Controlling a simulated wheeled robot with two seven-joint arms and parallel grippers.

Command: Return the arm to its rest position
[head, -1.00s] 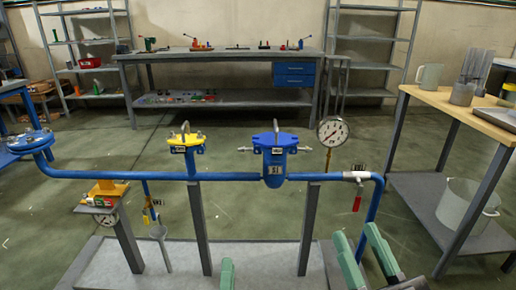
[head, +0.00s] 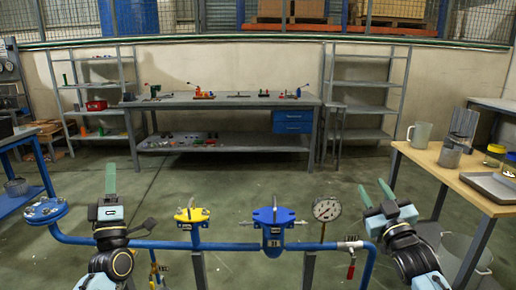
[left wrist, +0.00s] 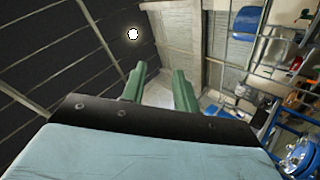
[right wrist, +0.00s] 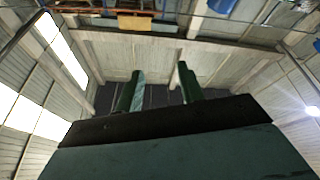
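My left gripper (head: 111,182) points up at the left of the head view, in front of the blue pipe. In the left wrist view its two green fingers (left wrist: 158,88) stand apart with nothing between them. My right gripper (head: 375,195) is raised at the right of the head view, beside the pressure gauge. In the right wrist view its fingers (right wrist: 158,88) are apart and empty. Both wrist cameras look up toward the ceiling and walls.
The blue pipe (head: 220,246) carries a yellow-topped fitting (head: 192,215), a blue fitting (head: 273,217), a gauge (head: 326,208) and a red-handled valve (head: 350,270). A wooden table (head: 455,180) stands right, holding a jug (head: 418,134). The floor behind the pipe is clear.

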